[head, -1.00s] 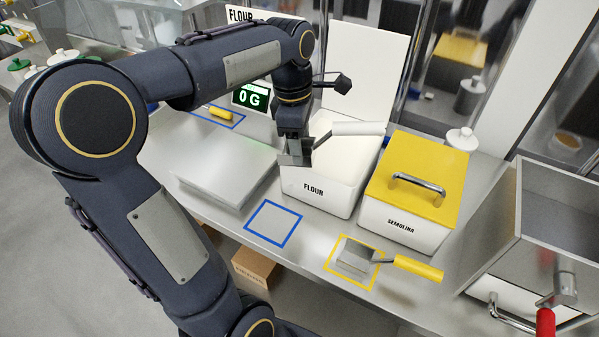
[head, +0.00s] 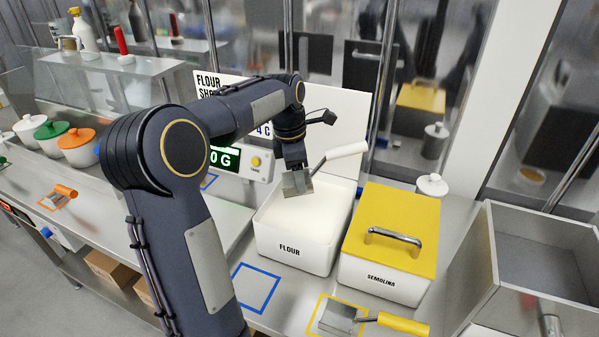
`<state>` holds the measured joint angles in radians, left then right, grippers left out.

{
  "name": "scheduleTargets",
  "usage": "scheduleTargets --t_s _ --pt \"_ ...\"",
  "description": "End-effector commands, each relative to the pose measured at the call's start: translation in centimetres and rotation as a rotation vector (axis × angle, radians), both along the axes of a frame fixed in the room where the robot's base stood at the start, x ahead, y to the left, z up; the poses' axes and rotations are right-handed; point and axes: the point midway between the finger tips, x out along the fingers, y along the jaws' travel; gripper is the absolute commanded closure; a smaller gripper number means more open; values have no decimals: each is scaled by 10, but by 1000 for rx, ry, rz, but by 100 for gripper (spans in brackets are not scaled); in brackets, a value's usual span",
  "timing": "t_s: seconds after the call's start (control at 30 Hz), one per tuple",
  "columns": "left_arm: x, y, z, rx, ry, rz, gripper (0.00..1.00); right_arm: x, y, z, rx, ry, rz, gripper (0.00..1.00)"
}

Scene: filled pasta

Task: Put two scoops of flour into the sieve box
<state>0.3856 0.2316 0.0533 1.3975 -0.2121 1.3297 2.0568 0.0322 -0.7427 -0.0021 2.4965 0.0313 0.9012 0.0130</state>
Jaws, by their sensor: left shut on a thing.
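The flour bin (head: 293,256) is a white box labelled FLOUR, open at the top, with white flour (head: 309,217) inside. My left gripper (head: 293,173) points down over the bin. It is shut on a scoop with a white handle (head: 347,152). The handle sticks out to the right and tilts up, and the metal pan (head: 298,185) is at the fingertips. I cannot tell if the pan touches the flour or holds any. An open grey metal box (head: 492,276) at the right may be the sieve box. My right gripper is not in view.
The semolina bin (head: 385,282) with its yellow lid (head: 402,215) stands right of the flour bin. A yellow-handled scoop (head: 400,323) lies in front of it. An empty blue square (head: 257,287) marks the counter. A display (head: 224,159) and white panel stand behind.

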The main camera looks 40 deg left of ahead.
Motion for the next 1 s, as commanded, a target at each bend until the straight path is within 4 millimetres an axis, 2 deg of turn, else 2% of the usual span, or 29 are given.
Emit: scheduleTargets --t_s 0.03,0.3,0.8,1.0 --pt "0 0 -11 0 0 0 67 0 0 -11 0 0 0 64" --pt "0 0 -37 0 0 -1 67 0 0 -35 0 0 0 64" --pt "0 -1 -85 -1 0 -1 67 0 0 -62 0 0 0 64" --pt "0 -1 -97 0 0 -2 67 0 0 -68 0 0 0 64"
